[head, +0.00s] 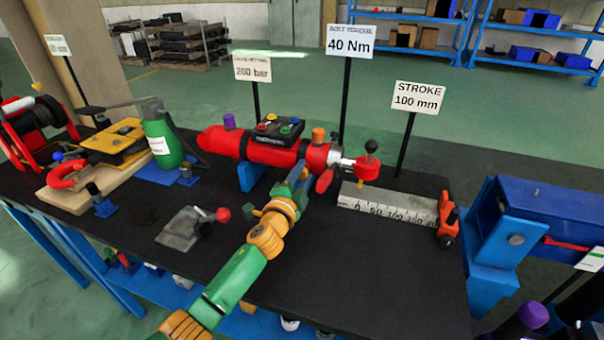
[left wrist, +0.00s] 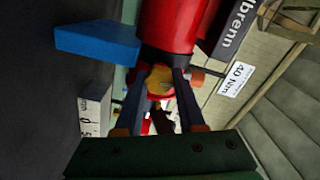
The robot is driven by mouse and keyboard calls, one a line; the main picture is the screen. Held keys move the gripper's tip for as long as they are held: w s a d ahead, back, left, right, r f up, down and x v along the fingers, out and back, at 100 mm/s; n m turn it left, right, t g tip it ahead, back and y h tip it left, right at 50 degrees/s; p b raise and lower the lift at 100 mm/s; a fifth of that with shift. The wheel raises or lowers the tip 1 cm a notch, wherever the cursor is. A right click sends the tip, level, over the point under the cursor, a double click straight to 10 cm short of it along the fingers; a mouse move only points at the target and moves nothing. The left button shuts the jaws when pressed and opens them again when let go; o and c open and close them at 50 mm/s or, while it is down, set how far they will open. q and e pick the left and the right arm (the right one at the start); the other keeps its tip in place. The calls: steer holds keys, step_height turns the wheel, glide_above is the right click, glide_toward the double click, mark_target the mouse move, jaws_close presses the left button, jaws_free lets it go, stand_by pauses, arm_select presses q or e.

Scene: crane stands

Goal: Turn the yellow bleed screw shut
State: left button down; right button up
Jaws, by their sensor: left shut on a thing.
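The yellow bleed screw (left wrist: 158,77) shows in the left wrist view as a lobed yellow head at the end of the red cylinder (left wrist: 168,25). My left gripper (left wrist: 159,92) has one finger on each side of the screw head and is shut on it. In the head view the red cylinder (head: 265,150) lies on a blue support on the black table. My right gripper is not in view.
A grey block with a red-balled lever (head: 190,228) sits left of my arm. A green bottle (head: 162,140) stands further left. The front right of the black table (head: 370,285) is clear.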

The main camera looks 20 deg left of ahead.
arm_select(q)
steer(key=shift+m, duration=0.7)
steer(key=c, duration=0.5)
jaws_free()
steer(key=s+p, duration=0.1)
steer(key=s, duration=0.6)
